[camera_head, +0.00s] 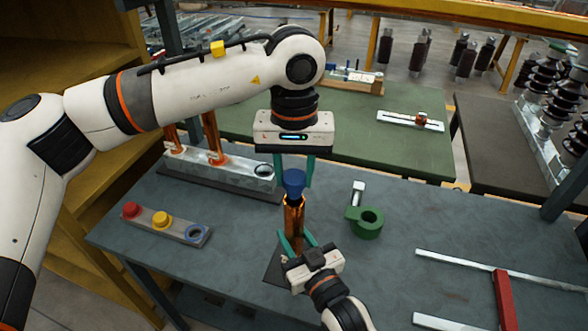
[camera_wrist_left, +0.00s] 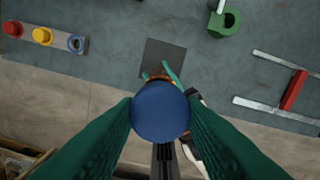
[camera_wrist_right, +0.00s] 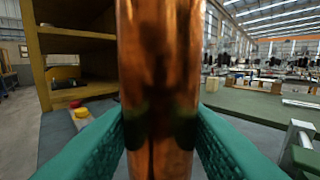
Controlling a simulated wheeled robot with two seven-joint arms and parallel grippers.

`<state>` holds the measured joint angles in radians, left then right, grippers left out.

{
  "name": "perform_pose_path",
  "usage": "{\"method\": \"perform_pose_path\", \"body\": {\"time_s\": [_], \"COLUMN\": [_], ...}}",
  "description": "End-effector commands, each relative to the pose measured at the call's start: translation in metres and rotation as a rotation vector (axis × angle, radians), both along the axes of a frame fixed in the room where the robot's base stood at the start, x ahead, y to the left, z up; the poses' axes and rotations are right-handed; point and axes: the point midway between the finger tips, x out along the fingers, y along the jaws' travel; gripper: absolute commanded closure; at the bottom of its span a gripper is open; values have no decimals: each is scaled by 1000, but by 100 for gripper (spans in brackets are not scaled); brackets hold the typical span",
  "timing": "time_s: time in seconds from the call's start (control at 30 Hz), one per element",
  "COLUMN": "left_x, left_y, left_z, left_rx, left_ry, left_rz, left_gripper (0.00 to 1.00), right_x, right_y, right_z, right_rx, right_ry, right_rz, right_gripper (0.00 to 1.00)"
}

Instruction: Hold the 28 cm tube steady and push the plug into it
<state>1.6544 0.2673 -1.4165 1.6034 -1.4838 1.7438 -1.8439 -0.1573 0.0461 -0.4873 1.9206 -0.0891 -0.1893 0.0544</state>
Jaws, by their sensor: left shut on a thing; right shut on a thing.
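The copper tube (camera_head: 294,222) stands upright on a dark square pad (camera_head: 274,272) on the grey table. My right gripper (camera_head: 300,245) is shut on the tube low down; the right wrist view shows the tube (camera_wrist_right: 158,90) between its green fingers. The blue plug (camera_head: 293,181) is at the tube's top end, and my left gripper (camera_head: 293,172) is shut on it from above. In the left wrist view the round blue plug (camera_wrist_left: 160,111) sits between the fingers and hides most of the tube. I cannot tell whether the plug has entered the tube.
Left of the tube, a rack (camera_head: 165,224) holds a red and a yellow plug beside a blue-ringed hole. Behind it is a grey block (camera_head: 222,170) with copper tubes. A green ring fixture (camera_head: 366,222) stands right. Rails with a red crossbar (camera_head: 503,298) lie farther right.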

Motion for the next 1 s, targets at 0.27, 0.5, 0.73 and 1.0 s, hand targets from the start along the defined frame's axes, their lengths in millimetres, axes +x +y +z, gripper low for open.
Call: {"method": "perform_pose_path", "body": {"time_s": [0.27, 0.5, 0.73, 1.0], "left_x": [0, 0, 0, 0], "left_y": [0, 0, 0, 0], "left_z": [0, -1, -7, -14], "left_rx": [0, 0, 0, 0], "left_ry": [0, 0, 0, 0], "left_rz": [0, 0, 0, 0], "left_gripper": [86, 86, 86, 86], "right_x": [0, 0, 0, 0], "right_y": [0, 0, 0, 0], "right_z": [0, 0, 0, 0], "right_rx": [0, 0, 0, 0], "right_ry": [1, 1, 1, 1], "right_rz": [0, 0, 0, 0], "right_gripper": [100, 100, 100, 100]}}
